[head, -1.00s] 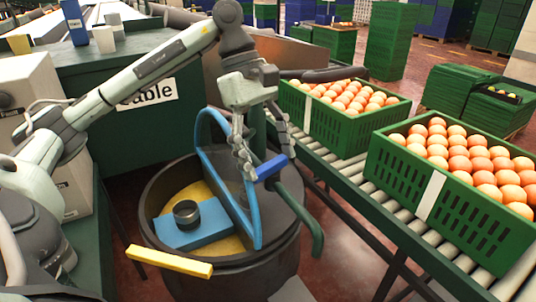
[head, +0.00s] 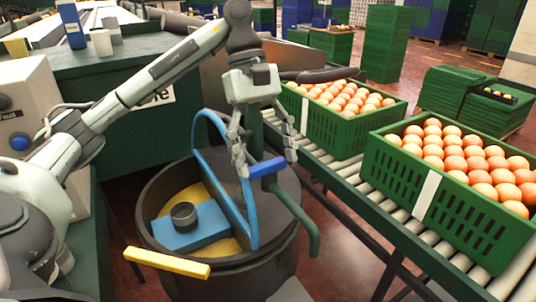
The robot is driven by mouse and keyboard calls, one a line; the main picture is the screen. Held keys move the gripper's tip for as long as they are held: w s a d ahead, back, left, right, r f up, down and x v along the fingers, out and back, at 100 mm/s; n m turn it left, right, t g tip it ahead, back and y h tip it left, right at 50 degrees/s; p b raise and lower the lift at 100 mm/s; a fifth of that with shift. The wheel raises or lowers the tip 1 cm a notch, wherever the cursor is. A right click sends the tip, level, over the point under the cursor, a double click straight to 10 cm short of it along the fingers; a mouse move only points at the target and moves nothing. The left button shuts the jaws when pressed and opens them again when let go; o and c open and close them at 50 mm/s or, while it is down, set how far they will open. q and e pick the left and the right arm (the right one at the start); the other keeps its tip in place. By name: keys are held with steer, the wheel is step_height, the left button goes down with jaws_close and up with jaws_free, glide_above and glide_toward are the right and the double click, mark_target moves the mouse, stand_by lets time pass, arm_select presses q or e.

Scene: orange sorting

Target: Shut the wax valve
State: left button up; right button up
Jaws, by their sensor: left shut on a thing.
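The wax valve's blue handle (head: 267,167) sits at the top of a green bent pipe (head: 302,215) beside the dark wax drum (head: 275,262). My left gripper (head: 266,163) points down over the handle, with a finger at each end of it, and is shut on it. The handle lies slightly tilted, its right end higher in the picture. The valve body under the handle is partly hidden. My right gripper is not in view.
The open drum holds yellow wax, a blue block (head: 190,235) and a dark round cap (head: 184,215). A blue hoop (head: 222,175) rises beside my fingers. A yellow bar (head: 167,263) crosses the front rim. Orange crates (head: 440,215) stand on the roller conveyor (head: 385,205) at right.

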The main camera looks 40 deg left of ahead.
arm_select(q)
steer(key=o, duration=1.2)
steer(key=shift+w+a+f, duration=0.15)
steer(key=shift+a+f, duration=0.1)
steer(key=shift+a, duration=0.4)
steer(key=shift+c, duration=0.2)
steer(key=d+v, duration=0.1)
steer(key=v, duration=1.1)
steer(key=shift+r, duration=0.2)
